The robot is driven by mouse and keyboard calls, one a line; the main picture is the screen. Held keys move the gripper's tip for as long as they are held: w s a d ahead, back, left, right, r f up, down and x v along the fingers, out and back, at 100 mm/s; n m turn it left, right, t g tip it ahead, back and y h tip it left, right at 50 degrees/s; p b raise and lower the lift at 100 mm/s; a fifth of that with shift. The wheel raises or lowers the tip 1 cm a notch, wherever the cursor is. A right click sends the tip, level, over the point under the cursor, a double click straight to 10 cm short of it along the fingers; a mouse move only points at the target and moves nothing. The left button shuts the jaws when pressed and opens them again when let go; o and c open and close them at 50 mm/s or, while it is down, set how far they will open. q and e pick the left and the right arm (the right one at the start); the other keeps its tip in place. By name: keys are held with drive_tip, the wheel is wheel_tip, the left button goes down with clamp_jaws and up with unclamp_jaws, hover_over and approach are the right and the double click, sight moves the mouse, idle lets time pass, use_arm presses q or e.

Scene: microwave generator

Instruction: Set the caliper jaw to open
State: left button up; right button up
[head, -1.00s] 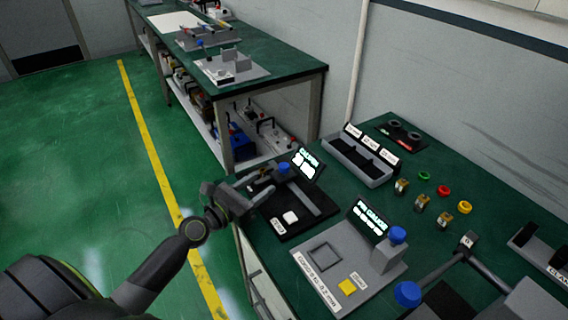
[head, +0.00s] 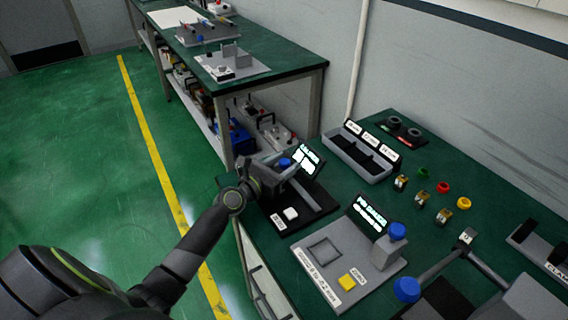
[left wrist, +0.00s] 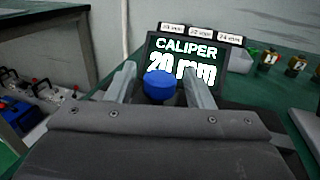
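The caliper is a black base (head: 283,222) with a white button and a small screen (head: 308,160) at the near left of the green bench. In the left wrist view its screen (left wrist: 186,58) reads "CALIPER 20 mm". A blue knob (head: 284,162) also shows in the left wrist view (left wrist: 159,84). My left gripper (head: 279,168) is over the caliper. In the left wrist view its two fingers (left wrist: 159,86) are apart, with the blue knob seen between them; I cannot tell whether they touch it. My arm hides part of the caliper's slide and jaw. My right gripper is not clearly in view.
A grey pin gauge station (head: 330,272) with a blue knob and yellow button stands just right of the caliper. A labelled three-slot tray (head: 358,160) is behind. Several brass pieces and coloured rings lie to the right. The aisle floor at left is clear.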

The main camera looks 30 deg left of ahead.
sight(292, 184)
use_arm(q)
clamp_jaws()
drive_tip(key=shift+s+d+p, duration=0.2)
drive_tip(key=shift+d+p, duration=0.1)
drive_tip(key=shift+p, duration=0.05)
drive_tip(key=s+d+p, duration=0.1)
drive_tip(key=d, duration=0.2)
drive_tip(key=shift+s+d+p, duration=0.1)
drive_tip(key=shift+s+p, duration=0.3)
drive_tip(key=shift+f, duration=0.15)
drive_tip(key=shift+c, duration=0.8)
unclamp_jaws()
drive_tip(key=shift+o, duration=1.4)
drive_tip(key=shift+s+d, duration=0.1)
